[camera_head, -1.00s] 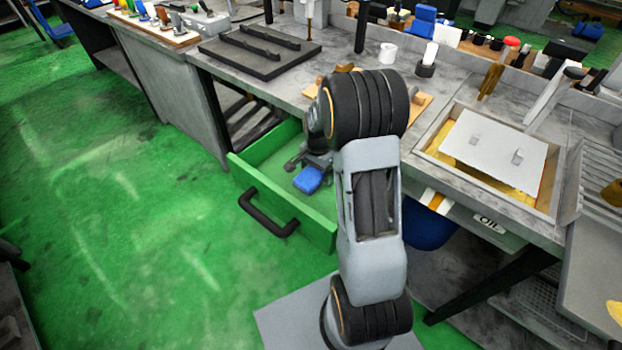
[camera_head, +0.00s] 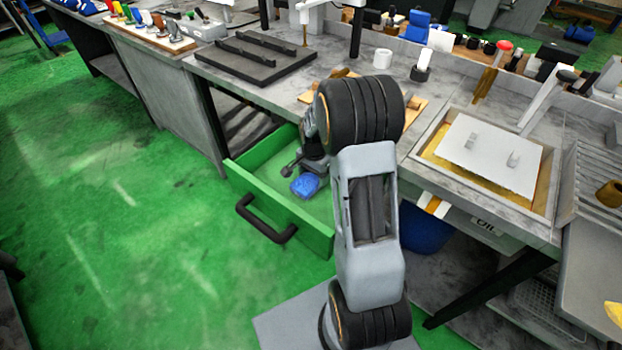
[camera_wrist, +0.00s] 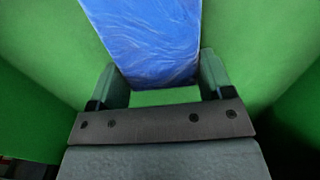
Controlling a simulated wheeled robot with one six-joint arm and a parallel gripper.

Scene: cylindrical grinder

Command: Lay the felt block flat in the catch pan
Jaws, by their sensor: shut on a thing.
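A blue block (camera_head: 305,186), which I take to be the felt block, is in the open green drawer (camera_head: 285,218). My gripper (camera_head: 311,172) reaches into the drawer and is shut on it. In the wrist view the blue block (camera_wrist: 155,40) lies between the two fingers of my gripper (camera_wrist: 162,82) and extends away past them, with green drawer walls around it. I cannot tell whether the block touches the drawer floor. A sunken pan (camera_head: 548,203) with yellow inside, perhaps the catch pan, is in the bench at right. A white plate (camera_head: 488,160) with two small knobs covers most of it.
The drawer's black handle (camera_head: 266,220) sticks out in front. A black tray (camera_head: 255,62) and a white roll (camera_head: 383,59) stand on the grey bench. A slatted rack (camera_head: 595,185) is right of the pan. A blue bin (camera_head: 425,230) is below the bench.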

